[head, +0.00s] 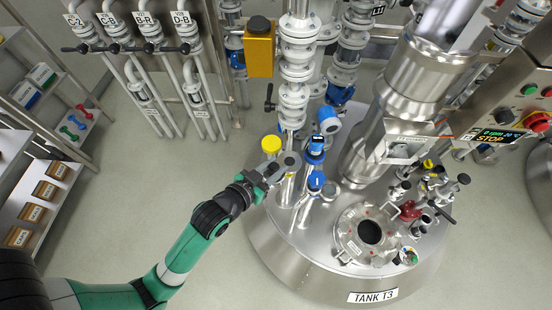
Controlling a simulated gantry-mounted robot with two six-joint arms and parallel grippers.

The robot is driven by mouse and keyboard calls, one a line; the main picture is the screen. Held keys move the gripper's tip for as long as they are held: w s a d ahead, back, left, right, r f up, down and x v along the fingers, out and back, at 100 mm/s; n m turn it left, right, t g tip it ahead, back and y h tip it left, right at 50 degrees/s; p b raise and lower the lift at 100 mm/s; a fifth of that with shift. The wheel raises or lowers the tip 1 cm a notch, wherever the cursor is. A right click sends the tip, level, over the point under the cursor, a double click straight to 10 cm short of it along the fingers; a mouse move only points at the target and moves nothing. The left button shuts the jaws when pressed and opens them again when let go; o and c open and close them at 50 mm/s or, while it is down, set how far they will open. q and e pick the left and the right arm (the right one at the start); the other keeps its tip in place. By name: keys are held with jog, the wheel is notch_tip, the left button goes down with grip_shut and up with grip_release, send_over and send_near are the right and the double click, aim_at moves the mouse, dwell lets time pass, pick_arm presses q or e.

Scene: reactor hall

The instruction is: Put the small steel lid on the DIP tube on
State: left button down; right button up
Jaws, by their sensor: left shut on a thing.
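My left gripper (274,171) reaches in over the left edge of the tank top and is shut on a small round steel lid (290,159). The lid is grey and disc-like, held at the fingertips above the cluster of steel tubes. A steel tube (284,192) stands just below the gripper, partly hidden by it. I cannot read a DIP label, so I cannot tell which tube is the DIP tube. Whether the lid touches any tube is too small to tell. My right gripper is not in view.
A tall flanged pipe (298,60) rises behind. The tank (290,262) carries a round hatch (368,232) and small valves at right. The floor at left is clear before the shelves (62,150).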

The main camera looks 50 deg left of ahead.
pick_arm(q)
jog(key=w+d+m+h, duration=0.1)
jog(key=d, duration=0.4)
jog(key=b, duration=0.7)
send_over(290, 161)
jog(key=f, duration=0.5)
jog(key=s+f, duration=0.1)
jog(key=f, duration=0.2)
jog(key=shift+d+f, duration=0.35)
jog(key=shift+d, duration=0.05)
jog(key=shift+w+a+f, duration=0.2)
jog(key=shift+w+a, duration=0.05)
jog(key=shift+w, duration=0.1)
jog(key=shift+w+a+f+b, duration=0.15)
jog(key=shift+f+b, duration=0.75)
jog(key=shift+f, duration=0.9)
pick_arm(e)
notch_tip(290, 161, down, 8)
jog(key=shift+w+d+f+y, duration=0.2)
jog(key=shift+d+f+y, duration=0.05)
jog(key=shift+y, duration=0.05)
pick_arm(q)
jog(key=shift+f, duration=0.2)
jog(key=c, duration=0.5)
grip_release()
jog(key=shift+c, duration=0.2)
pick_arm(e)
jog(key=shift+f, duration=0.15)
